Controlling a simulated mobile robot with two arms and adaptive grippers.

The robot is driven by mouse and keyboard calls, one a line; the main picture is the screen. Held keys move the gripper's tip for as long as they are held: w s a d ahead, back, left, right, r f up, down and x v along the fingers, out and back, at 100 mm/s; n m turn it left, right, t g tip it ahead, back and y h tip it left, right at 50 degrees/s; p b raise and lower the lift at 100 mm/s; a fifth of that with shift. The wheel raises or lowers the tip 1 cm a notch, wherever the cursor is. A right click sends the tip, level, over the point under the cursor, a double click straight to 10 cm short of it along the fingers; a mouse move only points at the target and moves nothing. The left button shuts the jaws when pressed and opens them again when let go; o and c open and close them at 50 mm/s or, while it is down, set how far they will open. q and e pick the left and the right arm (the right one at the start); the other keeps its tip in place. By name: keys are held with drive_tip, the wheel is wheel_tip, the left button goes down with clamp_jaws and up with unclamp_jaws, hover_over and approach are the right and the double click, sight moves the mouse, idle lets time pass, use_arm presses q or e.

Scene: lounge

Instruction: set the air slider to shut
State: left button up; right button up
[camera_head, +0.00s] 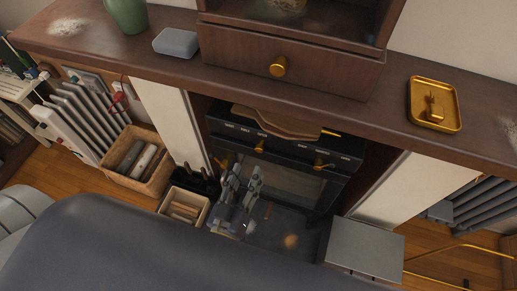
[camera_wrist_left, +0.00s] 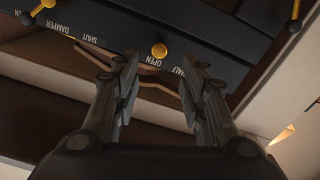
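A black stove (camera_head: 285,145) stands in the fireplace recess, with brass knobs and small white lettering on its front panel. In the left wrist view the panel (camera_wrist_left: 205,40) appears upside down. One brass knob (camera_wrist_left: 159,50) sits beside the word OPEN, with HALF to its right. Another brass knob (camera_wrist_left: 42,6) is near the words SHUT and DAMPER. I cannot read an AIR label, so I cannot tell which knob is the air slider. My left gripper (camera_head: 243,172) is open and empty in front of the stove; its fingers (camera_wrist_left: 160,72) are apart, flanking the OPEN knob in the picture. My right gripper is out of view.
A wooden mantel (camera_head: 160,65) overhangs the stove, with a drawer cabinet (camera_head: 320,65) on it. A brass tray (camera_head: 455,112) lies at right. A wicker basket (camera_head: 148,172) and a small box (camera_head: 187,193) stand left of the stove. A grey box (camera_head: 362,248) stands at right.

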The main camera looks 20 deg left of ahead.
sight(258, 150)
use_arm(q)
drive_tip(key=w+p, duration=0.1)
drive_tip(key=w, duration=0.7)
drive_tip(key=shift+w+d, duration=0.2)
drive_tip(key=shift+c, duration=0.6)
clamp_jaws()
